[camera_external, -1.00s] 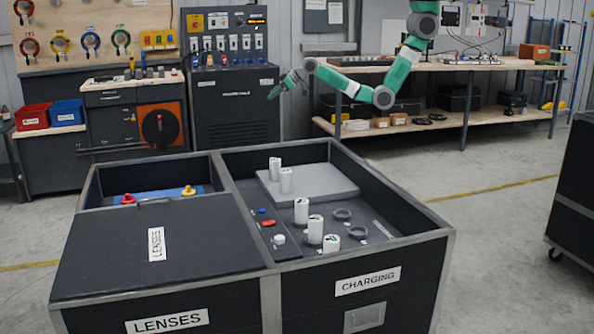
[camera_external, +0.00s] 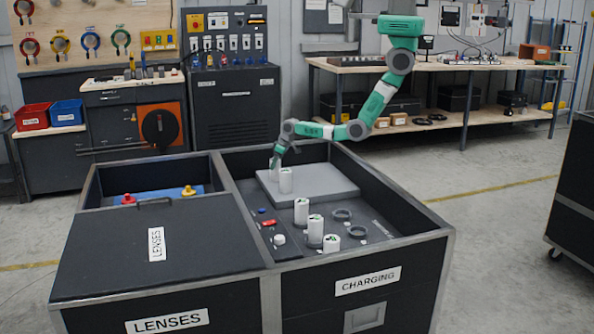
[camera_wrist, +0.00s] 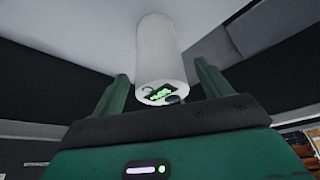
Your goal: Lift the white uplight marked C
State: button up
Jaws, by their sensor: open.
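Several more, including a white uplight (camera_external: 302,211), stand on the tote floor nearer the camera. I cannot read which one is marked C. My gripper (camera_external: 277,160) is above the rear uplight and hides its top. In the wrist view, my gripper (camera_wrist: 160,77) is open, its two fingers on either side of a white uplight (camera_wrist: 160,48) with a green-lit mark on its end face. Contact is not visible.
The tote's front wall (camera_external: 362,302) and side walls surround the uplights. Dark rings (camera_external: 342,214) lie on the tote floor. A closed lid (camera_external: 160,255) covers the front of the lenses side.

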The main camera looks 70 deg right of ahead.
jog(key=b+x, duration=0.1)
jog(key=x, duration=0.2)
jog(key=shift+w+f, duration=0.1)
jog(key=c, duration=1.5)
jog(key=p+v, duration=0.3)
jog(key=v, duration=0.1)
jog(key=shift+w+r, duration=0.25)
jog(key=shift+w, duration=0.1)
jog(key=s+d+p, duration=0.1)
jog(key=s+p, duration=0.1)
jog(key=s, duration=0.3)
jog(key=s+d+p, duration=0.1)
jog(key=s+p, duration=0.1)
jog(key=s, duration=0.3)
jog(key=s+d+r+p, duration=0.1)
jog(key=s+d+p, duration=0.1)
jog(key=s, duration=0.2)
jog(key=shift+s, duration=0.4)
